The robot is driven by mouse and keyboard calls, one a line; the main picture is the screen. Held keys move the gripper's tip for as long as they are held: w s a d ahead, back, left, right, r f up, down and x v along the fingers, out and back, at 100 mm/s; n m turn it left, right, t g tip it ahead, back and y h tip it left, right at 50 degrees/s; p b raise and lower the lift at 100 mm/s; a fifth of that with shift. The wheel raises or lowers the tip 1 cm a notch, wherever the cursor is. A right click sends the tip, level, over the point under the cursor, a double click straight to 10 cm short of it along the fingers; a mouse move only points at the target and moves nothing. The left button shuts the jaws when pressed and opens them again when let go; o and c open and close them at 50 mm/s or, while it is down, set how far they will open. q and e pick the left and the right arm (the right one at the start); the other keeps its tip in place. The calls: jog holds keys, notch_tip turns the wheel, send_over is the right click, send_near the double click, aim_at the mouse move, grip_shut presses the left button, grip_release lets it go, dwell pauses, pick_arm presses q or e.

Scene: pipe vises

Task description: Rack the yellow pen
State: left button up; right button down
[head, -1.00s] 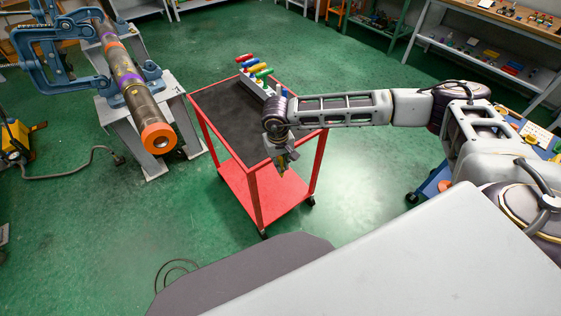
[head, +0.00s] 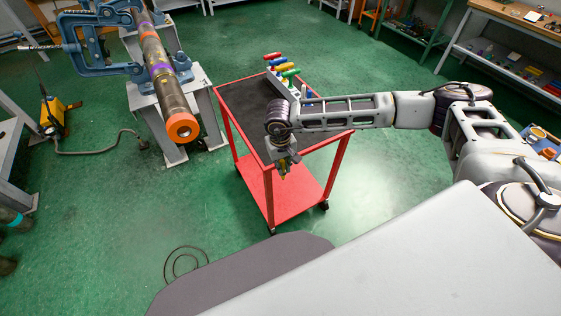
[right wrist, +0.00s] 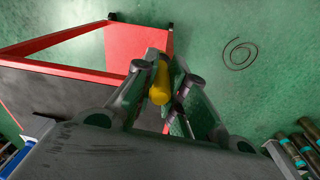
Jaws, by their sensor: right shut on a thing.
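My right gripper (head: 284,170) hangs at the near end of the red cart, above its lower shelf in the head view. In the right wrist view my right gripper (right wrist: 162,100) is shut on the yellow pen (right wrist: 160,82), which lies between its fingers. In the head view only a small yellow bit of the pen shows under the gripper. A pale rack (head: 285,88) with several coloured pens, red, blue, yellow and green, stands at the far end of the cart's dark top. My left gripper is not in view.
The red cart (head: 269,197) has a raised red rim around its dark top (head: 245,105). A large pipe (head: 168,90) with an orange end sits in a blue vise (head: 88,45) to the left. Green floor is open around the cart.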

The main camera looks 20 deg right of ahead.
jog(key=shift+s+d+f, duration=0.4)
jog(key=shift+s+f, duration=0.1)
jog(key=shift+s, duration=0.05)
jog(key=w+d+r+m+p, duration=0.1)
jog(key=w+d+r+m, duration=0.25)
jog(key=d, duration=0.35)
jog(key=w+d+r+m, duration=0.2)
jog(key=d+r+m, duration=0.15)
jog(key=d, duration=0.35)
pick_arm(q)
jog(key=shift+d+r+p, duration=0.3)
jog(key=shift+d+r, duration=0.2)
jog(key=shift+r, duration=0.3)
pick_arm(e)
jog(key=d+r+m, duration=0.4)
jog(key=r+m, duration=0.3)
jog(key=m, duration=0.3)
jog(key=d+r+m+g, duration=0.1)
jog(key=d+r+m, duration=0.4)
jog(key=m, duration=0.5)
notch_tip(320, 180, up, 2)
jog(key=shift+w+r+y, duration=0.15)
jog(key=shift+w+y, duration=0.15)
jog(key=shift+y, duration=0.1)
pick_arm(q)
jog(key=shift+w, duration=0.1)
pick_arm(e)
jog(key=shift+w+m, duration=0.1)
jog(key=shift+m, duration=0.4)
